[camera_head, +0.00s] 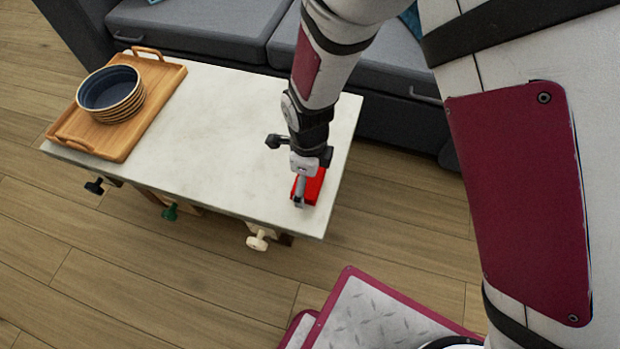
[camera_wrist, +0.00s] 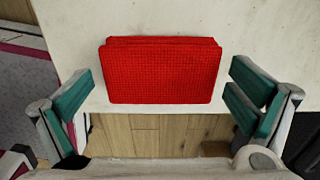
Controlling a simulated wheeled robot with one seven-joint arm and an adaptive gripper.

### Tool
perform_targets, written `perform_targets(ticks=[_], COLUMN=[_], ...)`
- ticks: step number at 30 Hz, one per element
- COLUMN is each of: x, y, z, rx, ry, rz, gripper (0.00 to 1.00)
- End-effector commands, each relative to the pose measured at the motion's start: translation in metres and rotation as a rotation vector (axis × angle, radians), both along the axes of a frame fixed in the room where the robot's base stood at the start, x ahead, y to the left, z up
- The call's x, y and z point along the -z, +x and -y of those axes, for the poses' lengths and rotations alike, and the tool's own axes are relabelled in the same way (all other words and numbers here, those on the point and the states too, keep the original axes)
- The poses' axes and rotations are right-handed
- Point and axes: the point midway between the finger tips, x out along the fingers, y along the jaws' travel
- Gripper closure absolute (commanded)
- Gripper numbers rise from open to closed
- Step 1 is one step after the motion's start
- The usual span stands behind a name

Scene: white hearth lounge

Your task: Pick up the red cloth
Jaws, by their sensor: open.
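The red cloth (camera_wrist: 162,72) is folded into a flat rectangle with a waffle texture. It lies at the edge of the pale table (camera_head: 228,118). In the head view the cloth (camera_head: 314,186) is partly hidden by my gripper (camera_head: 299,180), which is over it near the table's right end. In the wrist view my gripper (camera_wrist: 158,108) is open, with a green-padded finger on each side of the cloth. Gaps show between the cloth and both fingers, and nothing is held.
A wooden tray (camera_head: 75,128) with stacked dark-blue-lined bowls (camera_head: 111,92) stands at the table's left end. Coloured knobs (camera_head: 170,212) stick out below the front edge. A grey sofa (camera_head: 205,28) stands behind. The table's middle is clear.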

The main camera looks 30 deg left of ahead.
Motion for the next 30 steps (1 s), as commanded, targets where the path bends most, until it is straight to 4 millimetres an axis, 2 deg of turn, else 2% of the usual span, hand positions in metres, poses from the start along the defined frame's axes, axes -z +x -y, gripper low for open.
perform_targets(ticks=[7, 13, 16, 17, 23, 30], x=[0.002, 0.002, 0.002, 0.002, 0.002, -0.012], y=[0.0, 0.0, 0.0, 0.0, 0.0, 0.0], z=[-0.001, -0.001, -0.001, -0.001, 0.0, -0.001], rx=[0.0, 0.0, 0.0, 0.0, 0.0, -0.001], ry=[0.002, 0.001, 0.001, 0.001, 0.001, 0.001], rz=[0.001, 0.001, 0.001, 0.001, 0.001, 0.001], gripper=[0.0, 0.44, 0.44, 0.49, 0.49, 0.49])
